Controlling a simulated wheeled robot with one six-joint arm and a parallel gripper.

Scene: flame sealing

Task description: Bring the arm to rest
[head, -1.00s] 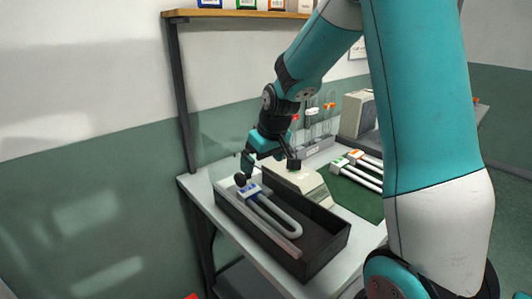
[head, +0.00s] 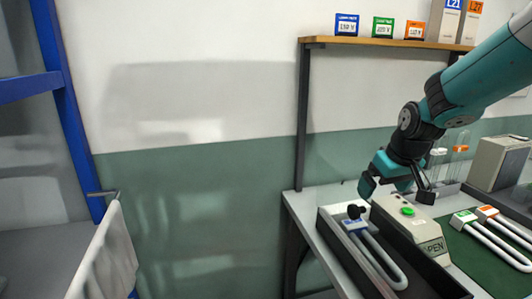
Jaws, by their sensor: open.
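My gripper (head: 397,195) hangs at the end of my teal arm, in the right half of the head view. Its two dark-tipped fingers are spread apart with nothing between them. It is above the bench, over or just behind the cream box marked "PEN" (head: 425,235) with a green button on top. A white U-shaped tube with a blue label (head: 390,262) lies in the black open tray (head: 440,287) to the left of that box. A small dark knob (head: 356,211) shows at the tube's far end.
Two more U-shaped tubes, green-labelled (head: 488,243) and orange-labelled (head: 510,230), lie on a green mat (head: 470,262). A grey box (head: 498,163) and upright glass tubes stand behind. A shelf (head: 385,42) holds small labelled boxes. A blue frame (head: 68,110) stands left.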

